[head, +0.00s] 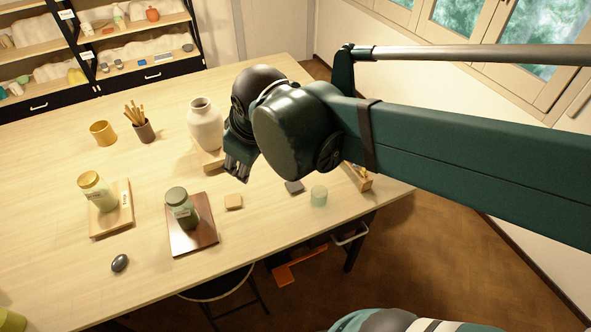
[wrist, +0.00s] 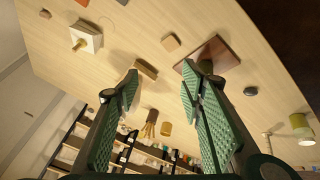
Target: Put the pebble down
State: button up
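The pebble (head: 119,263), dark grey, smooth and oval, lies on the table near its front edge, at the lower left of the head view. A dark oval that looks like the pebble also shows in the wrist view (wrist: 250,91), right of the fingers. My gripper (head: 238,172) hangs above the table in front of the white vase, well to the right of the pebble. In the wrist view my gripper (wrist: 160,95) has its two green ridged fingers wide apart, with nothing held between them.
A green jar (head: 179,202) stands on a dark red board (head: 193,246); a yellow-lidded jar (head: 92,186) stands on a light board (head: 112,231). The vase (head: 205,122), brush pot (head: 144,131) and small blocks stand around. Bare table surrounds the pebble.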

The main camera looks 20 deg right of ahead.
jog(key=s+d+f+m+t, duration=0.1)
jog(key=s+d+m, duration=0.6)
jog(key=d, duration=0.2)
jog(key=shift+s+d+m+t+h, duration=0.2)
jog(key=shift+d+m+t+h, duration=0.1)
jog(key=shift+d+t, duration=0.1)
